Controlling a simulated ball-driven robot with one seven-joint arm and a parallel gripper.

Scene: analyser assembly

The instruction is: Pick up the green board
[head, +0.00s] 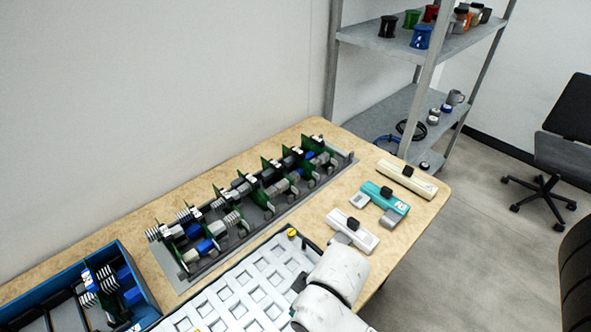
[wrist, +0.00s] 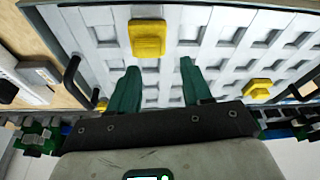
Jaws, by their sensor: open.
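Several green boards (head: 268,164) stand upright in a row in a long grey rack (head: 172,268), with grey, black and blue parts around them. More green board (head: 89,275) shows among parts in the blue bin at the lower left. I cannot tell which one the task means. My gripper is open and empty in the wrist view (wrist: 157,82), its two green fingers apart over a white grid tray (wrist: 85,35). In the head view my arm hides most of the gripper. Green pieces also show at both lower sides of the wrist view, apart from the fingers.
The white grid tray has yellow knobs (wrist: 147,38) and black handles (wrist: 71,72). The blue bin (head: 140,262) stands at the table's left. White and teal devices (head: 385,198) lie at the right of the wooden table (head: 310,228). A shelf unit (head: 375,42) stands behind.

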